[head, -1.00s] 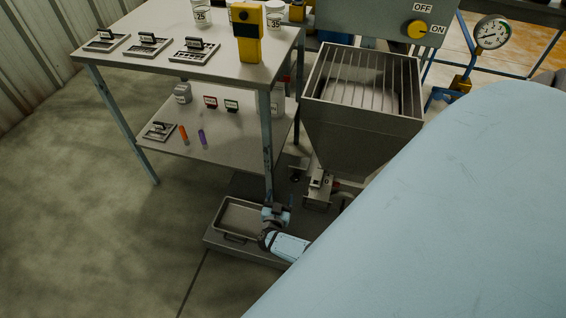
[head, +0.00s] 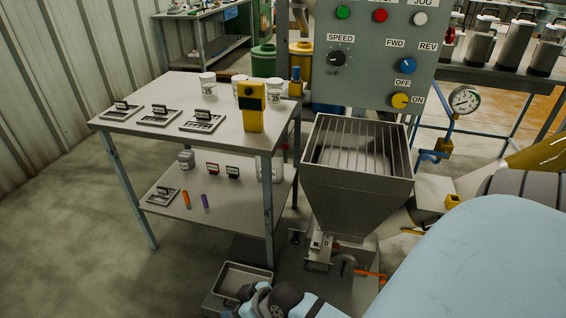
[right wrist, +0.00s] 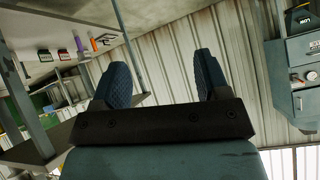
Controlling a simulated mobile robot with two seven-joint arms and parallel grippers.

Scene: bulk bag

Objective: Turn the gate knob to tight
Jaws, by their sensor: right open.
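The hopper (head: 357,190) stands right of the table in the head view. Under it is a small metal gate fitting (head: 318,252) with a light plate marked 0. A dark curved part (head: 347,265) and an orange-ended handle (head: 368,275) are just right of it. I cannot tell which part is the gate knob, and no "tight" mark is readable. In the right wrist view my right gripper (right wrist: 163,78) is open and empty, its two dark fingers wide apart with the corrugated wall far behind. Its fingertips do not show in the head view. My left gripper is not in view.
A control panel (head: 375,50) with buttons and knobs rises behind the hopper. The table (head: 158,89) at left holds tags and a yellow device (head: 251,107). A metal tray (head: 243,276) sits low in front. A pressure gauge (head: 465,99) is at right. Floor at left is clear.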

